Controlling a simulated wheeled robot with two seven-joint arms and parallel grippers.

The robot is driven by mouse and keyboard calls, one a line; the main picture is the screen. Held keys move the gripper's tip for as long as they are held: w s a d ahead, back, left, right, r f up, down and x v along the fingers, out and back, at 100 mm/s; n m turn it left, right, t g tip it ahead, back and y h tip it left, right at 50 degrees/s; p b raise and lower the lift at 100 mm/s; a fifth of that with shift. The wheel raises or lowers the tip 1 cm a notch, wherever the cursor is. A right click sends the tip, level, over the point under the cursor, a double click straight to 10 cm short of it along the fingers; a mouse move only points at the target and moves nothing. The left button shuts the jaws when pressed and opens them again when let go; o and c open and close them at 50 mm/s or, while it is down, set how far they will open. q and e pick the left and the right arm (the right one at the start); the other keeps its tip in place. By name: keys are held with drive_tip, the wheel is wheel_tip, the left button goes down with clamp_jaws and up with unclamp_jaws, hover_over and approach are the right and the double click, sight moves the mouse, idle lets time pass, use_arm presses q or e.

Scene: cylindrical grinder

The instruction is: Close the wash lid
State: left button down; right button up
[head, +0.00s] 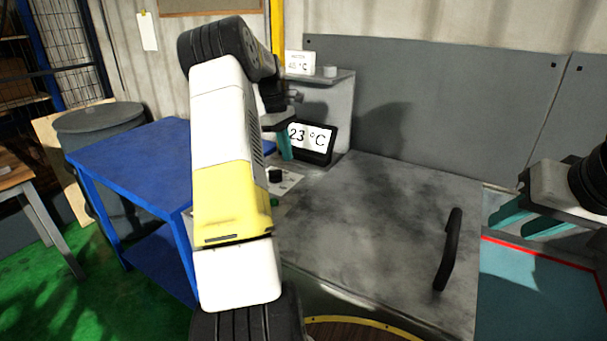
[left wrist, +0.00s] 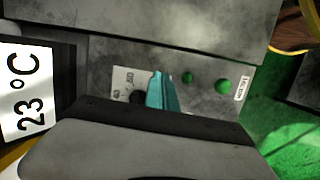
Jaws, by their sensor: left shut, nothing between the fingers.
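The wash lid (head: 365,220) is a worn grey metal panel with a black bar handle (head: 450,250) near its right edge. It appears to lie flat on top of the machine. A grey panel edge, probably part of the machine, crosses the top of the left wrist view. My left gripper (head: 285,145) is shut and empty beside the temperature display, behind my arm and away from the handle. Its teal fingertips (left wrist: 162,92) point at the control panel by a dark knob (left wrist: 137,97). My right gripper (head: 525,215) is right of the handle, its teal fingers apart and empty.
A display (head: 310,140) reads 23 °C; a smaller one (head: 299,63) stands on a shelf above. A blue table (head: 130,155) and grey barrel (head: 98,118) stand left. A red-edged teal surface (head: 530,290) is at right.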

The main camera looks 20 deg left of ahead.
use_arm(q)
drive_tip(key=x, duration=0.3)
drive_tip(key=a+x, duration=0.1)
drive_tip(key=x, duration=0.6)
drive_tip(key=shift+a+f, duration=0.25)
drive_tip(key=shift+f, duration=0.1)
drive_tip(key=d, duration=0.3)
drive_tip(key=shift+s+d+f, duration=0.1)
drive_tip(key=shift+s, duration=0.05)
drive_tip(key=shift+d, duration=0.45)
drive_tip(key=shift+d, duration=0.15)
drive_tip(key=s+d, duration=0.2)
drive_tip(key=d, duration=1.2)
drive_tip(key=s+d, duration=0.2)
drive_tip(key=d, duration=1.2)
drive_tip(key=s+d, duration=0.2)
drive_tip(key=d, duration=1.3)
drive_tip(key=shift+d, duration=0.15)
drive_tip(key=shift+s+d, duration=0.1)
